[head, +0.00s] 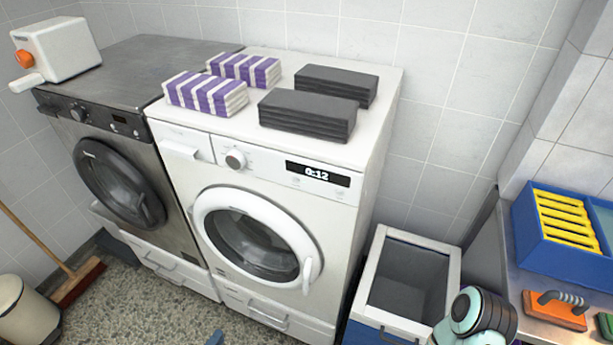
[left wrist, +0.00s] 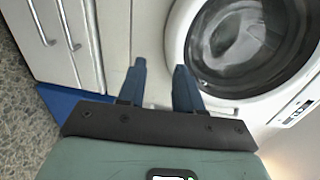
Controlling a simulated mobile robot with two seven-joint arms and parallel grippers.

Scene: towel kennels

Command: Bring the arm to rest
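My left gripper (left wrist: 160,68) shows in the left wrist view with its two blue fingers apart and nothing between them. It is in front of the white washing machine (head: 170,134), whose round door fills the upper right of that view. In the head view only a small blue tip of the left gripper (head: 215,339) shows at the bottom edge, low in front of the machines. The rest of the left arm is out of the head view. My right gripper is not in view.
Purple-striped towels (head: 205,92) and dark grey towels (head: 308,114) lie stacked on the white machine. A dark machine (head: 125,160) stands left. An open bin (head: 420,242) stands right, near a table (head: 520,285) with a blue crate (head: 530,235). A broom (head: 78,280) leans left.

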